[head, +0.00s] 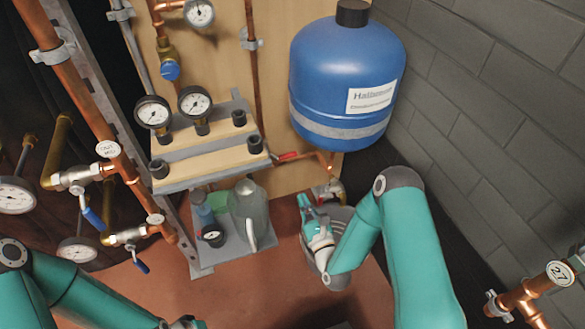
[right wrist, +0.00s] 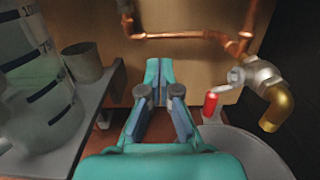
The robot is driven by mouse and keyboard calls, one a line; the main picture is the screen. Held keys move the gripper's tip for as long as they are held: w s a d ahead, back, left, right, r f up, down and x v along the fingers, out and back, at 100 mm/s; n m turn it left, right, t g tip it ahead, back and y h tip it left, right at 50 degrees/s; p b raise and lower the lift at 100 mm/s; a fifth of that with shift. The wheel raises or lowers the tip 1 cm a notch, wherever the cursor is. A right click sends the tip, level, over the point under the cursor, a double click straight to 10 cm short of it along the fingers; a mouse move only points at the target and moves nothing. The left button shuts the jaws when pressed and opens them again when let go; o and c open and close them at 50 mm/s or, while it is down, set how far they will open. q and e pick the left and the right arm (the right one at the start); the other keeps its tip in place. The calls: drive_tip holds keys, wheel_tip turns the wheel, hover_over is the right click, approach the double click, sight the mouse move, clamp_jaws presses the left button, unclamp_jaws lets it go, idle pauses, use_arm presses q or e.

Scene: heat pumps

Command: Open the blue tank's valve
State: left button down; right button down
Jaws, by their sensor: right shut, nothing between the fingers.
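The blue tank (head: 340,70) hangs on the wall panel, with a copper pipe under it. A red-handled valve (head: 288,156) is on the pipe at its lower left. Lower down is a valve with a brass spout (head: 335,190); in the right wrist view this valve (right wrist: 262,78) has a red handle (right wrist: 211,103) hanging down. My right gripper (head: 305,203) is below the tank, beside that lower valve. In the right wrist view my right gripper (right wrist: 158,72) is shut and empty, left of the red handle and apart from it. My left arm shows at lower left; its fingers are out of view.
A grey bucket (right wrist: 250,145) stands below the brass spout. A shelf (head: 200,271) to the left holds a clear jug (head: 247,210) and a gauge (head: 212,235). Pressure gauges (head: 153,112) and blue-handled valves (head: 92,217) are further left. A block wall (head: 480,120) bounds the right.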

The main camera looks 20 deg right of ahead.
drive_tip(key=w+r+b, duration=0.3)
drive_tip(key=w+r, duration=0.1)
drive_tip(key=w, duration=0.6)
drive_tip(key=shift+a+r, duration=0.15)
drive_tip(key=shift+r, duration=0.05)
drive_tip(key=shift+r+n, duration=0.15)
drive_tip(key=shift+n, duration=0.55)
